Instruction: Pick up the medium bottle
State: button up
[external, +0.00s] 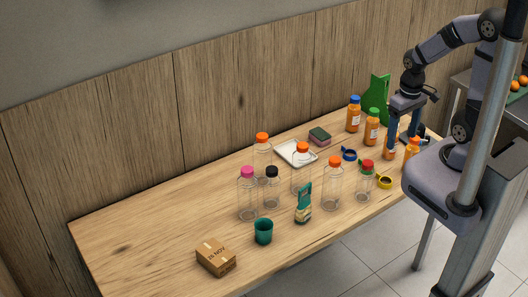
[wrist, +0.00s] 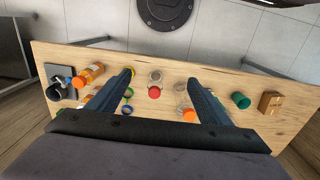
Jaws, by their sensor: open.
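Several clear, empty-looking bottles stand upright on the table: one with a pink cap (external: 248,200), one with a black cap (external: 271,193), a short one with a red cap (external: 366,186), and others with orange caps, such as the front one (external: 333,190). Orange-filled bottles stand at the right, one with a blue cap (external: 353,117) and one with a green cap (external: 372,130). I cannot tell which is the medium bottle. My gripper (external: 402,138) is open and empty, pointing down near the filled bottles. In the wrist view its fingers (wrist: 160,78) are spread, with the red cap (wrist: 154,92) showing between them.
A teal cup (external: 264,232), a cardboard box (external: 216,257) and a teal-and-tan carton (external: 304,205) stand near the front edge. A white tray (external: 290,158), a sponge (external: 319,137) and a green board (external: 377,95) are towards the back. The table's left end is clear.

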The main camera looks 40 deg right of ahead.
notch_tip(320, 180, up, 5)
jog(key=n+t+h+b, duration=1.1)
jog(key=n+t+b, duration=0.3)
jog(key=n+b, duration=1.15)
send_over(335, 177)
jog(key=p, duration=0.3)
jog(key=f+n, duration=0.1)
jog(key=n, duration=0.2)
notch_tip(335, 177, down, 24)
jog(key=shift+a+r, duration=0.1)
jog(key=shift+a, duration=0.05)
jog(key=shift+p+x, duration=0.8)
jog(key=shift+x, duration=0.75)
jog(key=p+x, duration=0.1)
jog(key=x, duration=0.3)
jog(key=shift+w, duration=0.1)
jog(key=shift+c, duration=0.3)
